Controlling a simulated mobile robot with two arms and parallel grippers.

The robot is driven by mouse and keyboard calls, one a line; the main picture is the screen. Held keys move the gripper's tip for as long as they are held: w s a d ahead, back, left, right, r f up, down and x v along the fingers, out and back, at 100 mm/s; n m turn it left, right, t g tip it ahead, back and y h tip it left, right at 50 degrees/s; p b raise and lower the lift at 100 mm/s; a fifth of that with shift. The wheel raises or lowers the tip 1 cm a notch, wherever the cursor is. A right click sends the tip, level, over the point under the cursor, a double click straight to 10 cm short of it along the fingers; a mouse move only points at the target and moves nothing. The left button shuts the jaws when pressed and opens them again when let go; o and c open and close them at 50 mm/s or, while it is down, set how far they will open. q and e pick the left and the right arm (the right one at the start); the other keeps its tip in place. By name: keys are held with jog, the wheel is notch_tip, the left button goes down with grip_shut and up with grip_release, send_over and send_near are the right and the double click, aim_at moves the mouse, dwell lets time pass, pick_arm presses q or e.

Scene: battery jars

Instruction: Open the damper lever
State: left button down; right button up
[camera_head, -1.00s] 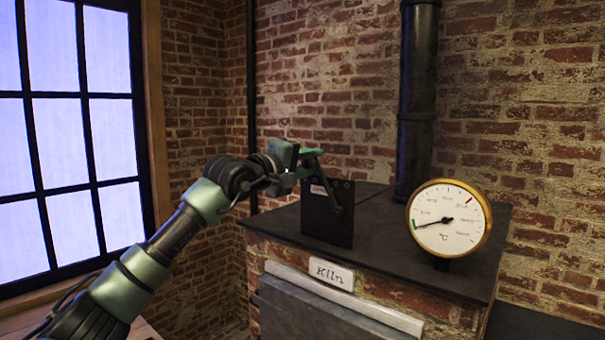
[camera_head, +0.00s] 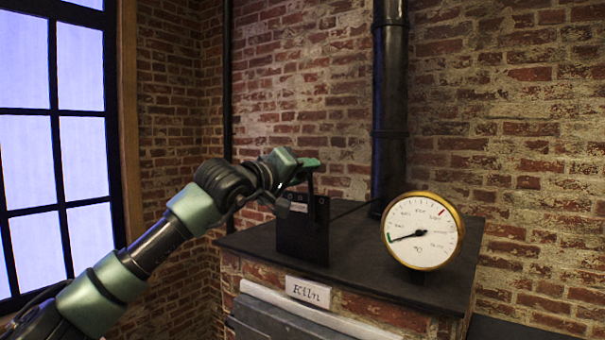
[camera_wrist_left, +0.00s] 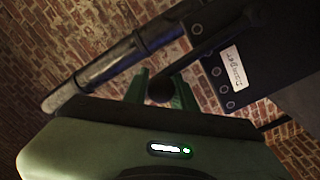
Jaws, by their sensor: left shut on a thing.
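The damper is a dark upright plate (camera_head: 303,236) with a small white label, standing on top of the kiln. Its dark lever (camera_head: 311,185) now points nearly straight up in the head view. My left gripper (camera_head: 308,164) is at the lever's top end, shut on it. In the left wrist view the lever's rounded knob (camera_wrist_left: 160,89) sits between the green fingers of the left gripper (camera_wrist_left: 160,92), and the damper plate (camera_wrist_left: 265,62) with its "Damper" label is at the upper right. My right gripper is not in view.
A round brass-rimmed gauge (camera_head: 422,231) stands on the kiln top (camera_head: 375,262), right of the damper, its needle at the lower left near a green mark. A black flue pipe (camera_head: 390,100) rises behind. A brick wall is at the back and a window (camera_head: 60,150) at left.

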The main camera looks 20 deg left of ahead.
pick_arm(q)
jog(key=shift+d+f+g, duration=0.3)
jog(key=shift+d+f, duration=0.2)
jog(key=shift+f, duration=0.3)
jog(key=c, duration=1.3)
grip_release()
jog(key=shift+o, duration=0.8)
jog(key=shift+s+d+r, duration=0.1)
jog(key=shift+s+r, duration=0.05)
jog(key=shift+r, duration=0.25)
jog(key=shift+a+r, duration=0.1)
jog(key=shift+a, duration=0.1)
jog(key=b+v, duration=0.3)
jog(key=v, duration=0.3)
jog(key=shift+s+a+f+b, duration=0.15)
jog(key=shift+s+f+b, duration=0.05)
jog(key=shift+s+b, duration=0.1)
jog(key=shift+s+a+r, duration=0.1)
jog(key=shift+s+a, duration=0.05)
jog(key=shift+s, duration=0.35)
